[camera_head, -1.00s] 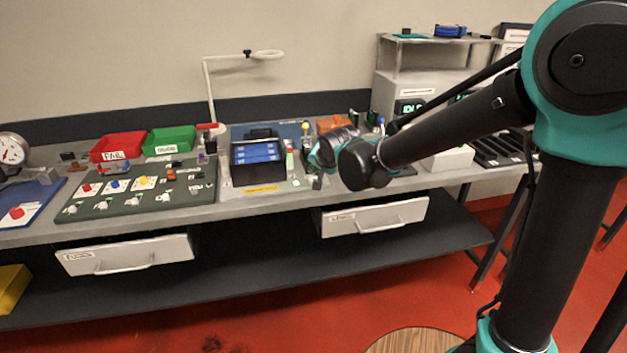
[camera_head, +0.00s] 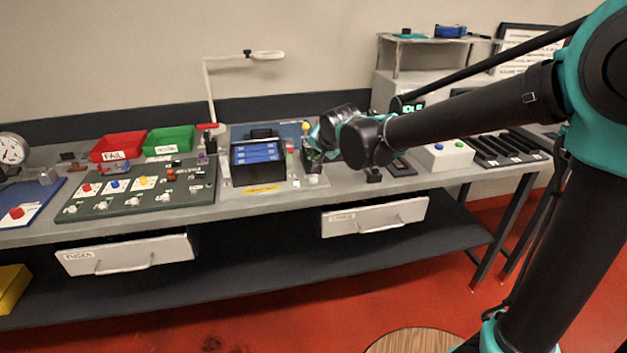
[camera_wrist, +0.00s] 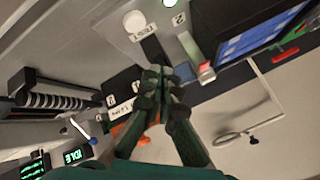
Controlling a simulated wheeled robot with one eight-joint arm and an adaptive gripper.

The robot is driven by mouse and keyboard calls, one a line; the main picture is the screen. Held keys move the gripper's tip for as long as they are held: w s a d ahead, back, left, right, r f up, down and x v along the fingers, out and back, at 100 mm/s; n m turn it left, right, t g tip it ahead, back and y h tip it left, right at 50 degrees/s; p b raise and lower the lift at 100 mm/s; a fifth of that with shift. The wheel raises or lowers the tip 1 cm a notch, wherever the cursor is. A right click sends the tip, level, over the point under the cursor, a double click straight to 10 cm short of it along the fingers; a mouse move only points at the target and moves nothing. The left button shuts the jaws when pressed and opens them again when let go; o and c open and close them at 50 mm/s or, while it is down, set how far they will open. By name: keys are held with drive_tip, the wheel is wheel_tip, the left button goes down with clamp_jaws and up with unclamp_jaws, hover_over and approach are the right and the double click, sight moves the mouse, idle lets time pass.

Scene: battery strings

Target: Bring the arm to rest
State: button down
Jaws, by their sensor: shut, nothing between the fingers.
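My arm reaches in from the right in the head view, over the right half of the bench. The tips appear in front of the area beside the TEST label (camera_wrist: 145,36). I cannot tell whether they touch anything.
The grey bench holds a red FAIL bin (camera_head: 113,149), a green bin (camera_head: 168,141), a dark green switch panel (camera_head: 140,190) and a lamp (camera_head: 208,95). A white button box (camera_head: 443,157) and black slotted trays (camera_head: 503,150) stand at the right. Two drawers are below.

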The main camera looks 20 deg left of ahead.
idle(0.4)
drive_tip(key=s+d+f+h, duration=0.1)
drive_tip(key=d+f, duration=0.2)
drive_tip(key=d, duration=0.7)
drive_tip(key=s+d+f+g+h, duration=0.1)
drive_tip(key=d+f+h, duration=0.1)
drive_tip(key=d, duration=0.8)
drive_tip(key=s+d+f+h, duration=0.1)
drive_tip(key=d+f, duration=0.2)
drive_tip(key=d, duration=0.6)
drive_tip(key=s+d+f+g, duration=0.1)
drive_tip(key=s+d+f, duration=0.3)
drive_tip(key=s+d, duration=0.3)
drive_tip(key=s+d+f+n+g+h, duration=0.1)
drive_tip(key=s+d+f, duration=0.3)
drive_tip(key=s+d, duration=0.4)
drive_tip(key=shift+d+f+n+h, duration=0.3)
drive_tip(key=shift+d, duration=0.2)
